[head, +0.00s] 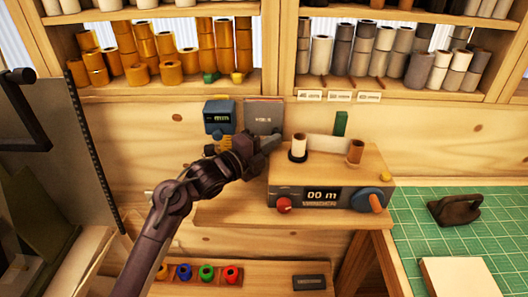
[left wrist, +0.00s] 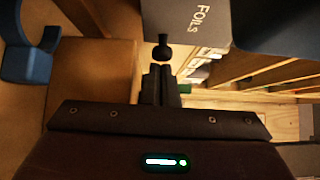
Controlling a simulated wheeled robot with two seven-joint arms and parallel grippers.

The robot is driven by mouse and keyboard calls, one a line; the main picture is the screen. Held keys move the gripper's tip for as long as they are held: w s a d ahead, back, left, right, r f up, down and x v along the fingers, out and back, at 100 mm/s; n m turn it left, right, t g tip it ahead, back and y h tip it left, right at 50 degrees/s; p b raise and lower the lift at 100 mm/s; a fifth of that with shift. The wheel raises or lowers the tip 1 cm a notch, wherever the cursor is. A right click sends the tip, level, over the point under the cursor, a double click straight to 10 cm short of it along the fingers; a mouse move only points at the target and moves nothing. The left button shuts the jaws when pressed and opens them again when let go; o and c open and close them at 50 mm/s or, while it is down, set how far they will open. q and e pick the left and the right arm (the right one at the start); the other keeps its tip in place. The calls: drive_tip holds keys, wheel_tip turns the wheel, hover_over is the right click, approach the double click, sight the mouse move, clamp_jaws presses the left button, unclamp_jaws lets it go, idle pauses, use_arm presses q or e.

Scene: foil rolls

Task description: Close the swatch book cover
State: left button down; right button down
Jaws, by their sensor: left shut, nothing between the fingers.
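The swatch book's grey cover (head: 263,113), with pale lettering, stands upright against the back wall. In the left wrist view the cover (left wrist: 195,22), lettered FOILS, is at the top, just beyond the fingertips. My left gripper (head: 270,142) reaches in from the lower left and overlaps the cover's lower right part. Its fingers (left wrist: 160,72) are together and empty. I cannot tell whether they touch the cover. The gripper and wrist hide the lower part of the book. My right gripper is not in view.
A blue device (head: 219,116) is left of the cover. Shelves of rolls are above.

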use_arm(q)
drive_tip(key=shift+w, duration=0.1)
drive_tip(key=p+v, duration=0.1)
drive_tip(key=v, duration=0.7)
